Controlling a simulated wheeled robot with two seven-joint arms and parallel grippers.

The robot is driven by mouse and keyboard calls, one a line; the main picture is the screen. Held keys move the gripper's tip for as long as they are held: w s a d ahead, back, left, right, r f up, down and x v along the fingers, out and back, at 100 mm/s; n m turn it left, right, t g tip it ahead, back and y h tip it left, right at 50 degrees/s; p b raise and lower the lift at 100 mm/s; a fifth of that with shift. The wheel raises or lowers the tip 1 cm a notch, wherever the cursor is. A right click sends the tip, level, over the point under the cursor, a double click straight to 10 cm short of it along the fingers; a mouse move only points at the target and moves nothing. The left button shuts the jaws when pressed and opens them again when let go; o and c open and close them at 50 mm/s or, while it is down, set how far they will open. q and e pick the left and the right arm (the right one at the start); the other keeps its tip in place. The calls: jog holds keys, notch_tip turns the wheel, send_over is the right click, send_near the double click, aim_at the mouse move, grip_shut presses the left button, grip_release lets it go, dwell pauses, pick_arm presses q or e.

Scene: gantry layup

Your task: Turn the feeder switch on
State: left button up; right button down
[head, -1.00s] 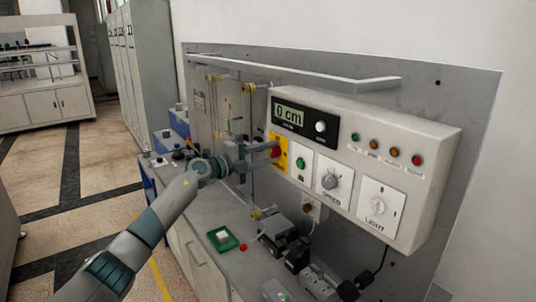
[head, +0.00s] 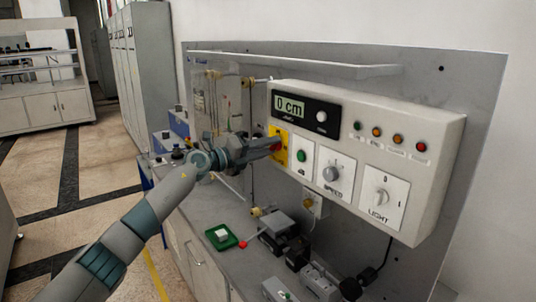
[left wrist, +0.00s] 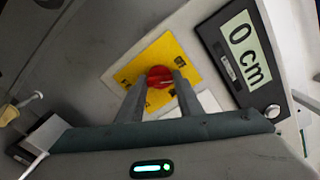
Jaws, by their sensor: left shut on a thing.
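The feeder switch appears to be the red knob on a yellow plate (head: 284,156) at the left end of the control box. In the left wrist view the red knob (left wrist: 159,76) sits between my two fingertips, on the yellow plate (left wrist: 185,58). My left gripper (head: 272,145) reaches in from the left and is shut on the knob; its fingers (left wrist: 159,88) touch it on both sides. The fingers hide part of the knob in the head view. My right gripper is in neither view.
The control box (head: 445,130) also carries a display reading 0 cm (head: 290,106), a green button (head: 301,156), a speed knob (head: 330,174), a light switch (head: 382,197) and several lamps. Below, a green tray (head: 212,242) and dark devices stand on the bench.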

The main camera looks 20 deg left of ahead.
pick_arm(q)
jog(key=m+b, duration=0.6)
jog(key=m, duration=0.1)
jog(key=shift+f+b, duration=0.3)
jog(key=shift+b, duration=0.05)
jog(key=shift+m+b, duration=0.4)
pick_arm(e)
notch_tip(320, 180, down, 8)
pick_arm(q)
jog(key=shift+m+b, duration=1)
jog(key=shift+b, duration=0.2)
jog(key=shift+r+m+b, duration=0.1)
jog(key=shift+m+b, duration=0.95)
jog(key=shift+m, duration=0.15)
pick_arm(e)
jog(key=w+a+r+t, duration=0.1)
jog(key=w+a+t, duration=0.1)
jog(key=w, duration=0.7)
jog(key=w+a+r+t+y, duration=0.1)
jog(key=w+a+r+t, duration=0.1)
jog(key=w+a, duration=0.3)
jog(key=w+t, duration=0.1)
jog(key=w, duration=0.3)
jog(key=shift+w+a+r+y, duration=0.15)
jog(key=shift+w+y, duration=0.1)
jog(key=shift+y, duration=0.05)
pick_arm(q)
jog(key=o, duration=1.1)
jog(key=shift+r, duration=0.1)
